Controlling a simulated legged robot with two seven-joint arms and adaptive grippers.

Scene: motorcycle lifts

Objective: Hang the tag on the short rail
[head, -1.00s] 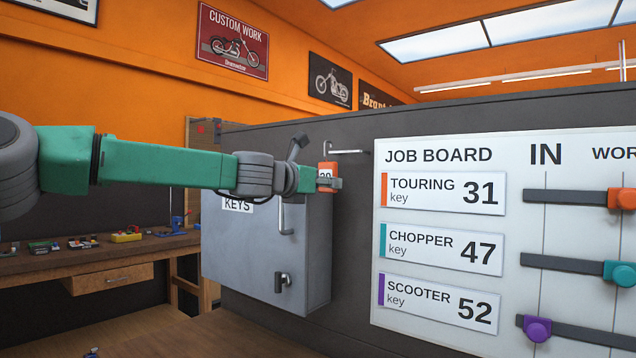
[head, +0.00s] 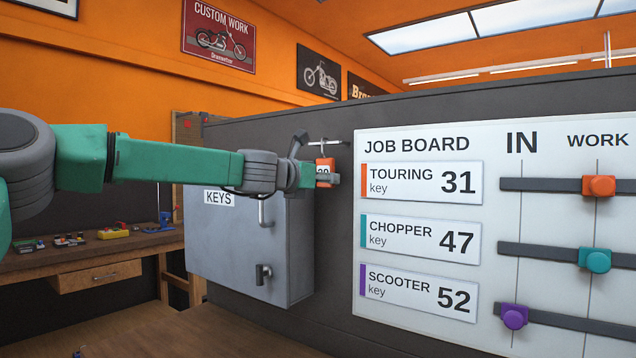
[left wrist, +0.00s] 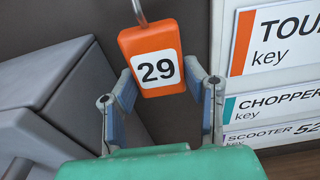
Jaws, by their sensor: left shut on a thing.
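The orange tag (head: 326,164) is held by my left gripper (head: 331,179) in front of the dark wall panel. In the left wrist view the tag (left wrist: 157,68) shows a white label with 29, upright and slightly tilted, between the two fingers (left wrist: 161,85). A metal loop (left wrist: 139,12) rises from its top and runs out of the picture. The short rail (head: 335,143) sticks out of the panel just above the tag. The loop's upper end is at the rail, but I cannot tell whether it is around it or in front of it. My right gripper is not in view.
The grey key cabinet (head: 285,255) is fixed below my left forearm. The job board (head: 420,310) with sliders (head: 599,186) is close to the right of the gripper. A workbench (head: 90,262) with small items stands at the left.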

